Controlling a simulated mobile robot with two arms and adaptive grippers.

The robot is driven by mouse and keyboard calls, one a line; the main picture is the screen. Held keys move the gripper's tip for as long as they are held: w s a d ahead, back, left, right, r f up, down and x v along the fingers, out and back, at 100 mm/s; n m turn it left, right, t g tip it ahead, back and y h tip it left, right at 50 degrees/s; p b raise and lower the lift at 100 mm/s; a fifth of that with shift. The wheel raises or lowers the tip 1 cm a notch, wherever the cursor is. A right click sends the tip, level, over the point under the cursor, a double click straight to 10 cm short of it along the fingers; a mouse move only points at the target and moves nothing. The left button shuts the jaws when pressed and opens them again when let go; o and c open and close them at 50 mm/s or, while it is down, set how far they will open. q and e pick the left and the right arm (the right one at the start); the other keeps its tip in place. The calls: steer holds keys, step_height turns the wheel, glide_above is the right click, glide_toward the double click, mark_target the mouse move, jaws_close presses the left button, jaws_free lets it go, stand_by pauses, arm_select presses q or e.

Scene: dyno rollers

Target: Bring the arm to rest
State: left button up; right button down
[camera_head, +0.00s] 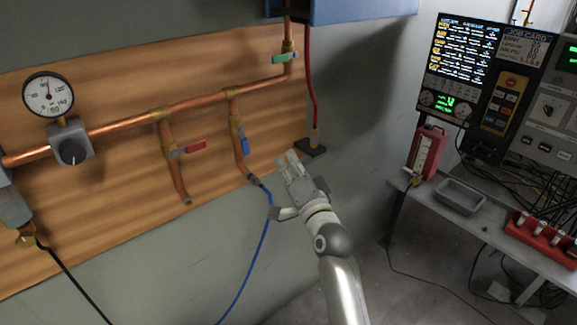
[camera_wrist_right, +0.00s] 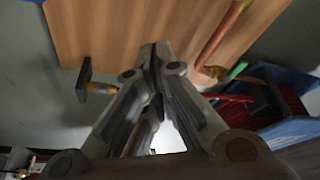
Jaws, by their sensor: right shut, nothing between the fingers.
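My right gripper (camera_head: 291,163) is raised in front of the lower right part of the wooden pipe board (camera_head: 90,195). In the right wrist view its fingers (camera_wrist_right: 155,62) are together and hold nothing. My right arm (camera_head: 343,285) comes up from the bottom of the head view. The hose end with the blue hose (camera_head: 262,240) hangs just left of the gripper, and I cannot tell whether they touch. My left gripper does not show.
A round gauge (camera_head: 48,95) is at left. A bench with a grey tray (camera_head: 461,197) and a control panel (camera_head: 465,70) stand at right.

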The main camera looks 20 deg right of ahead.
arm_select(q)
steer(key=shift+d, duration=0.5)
arm_select(e)
steer(key=shift+s+a, duration=0.1)
steer(key=shift+s, duration=0.05)
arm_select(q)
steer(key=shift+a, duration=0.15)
